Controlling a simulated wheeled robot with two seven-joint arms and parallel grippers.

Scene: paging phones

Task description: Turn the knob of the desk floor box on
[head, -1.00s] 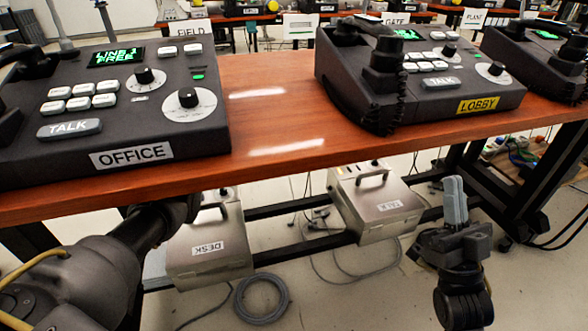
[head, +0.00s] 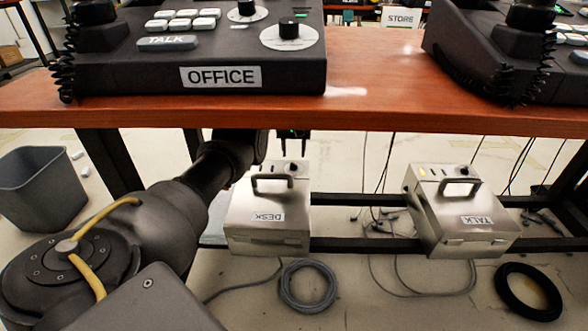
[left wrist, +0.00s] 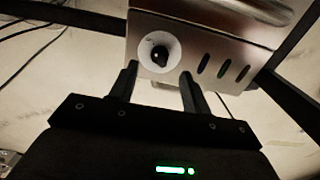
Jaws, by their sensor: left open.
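My left gripper (head: 294,148) is beyond the box's far side, under the table. In the left wrist view its fingers (left wrist: 158,85) are open, one on each side below the knob, with nothing between them. Contact cannot be told. My right gripper is out of view.
A second silver box (head: 455,225) labelled TALK stands to the right. Black frame bars (head: 365,245) run by the boxes. The wooden table (head: 375,115) overhangs above. Coiled cables (head: 308,287) lie on the floor. A grey bin (head: 40,190) stands at left.

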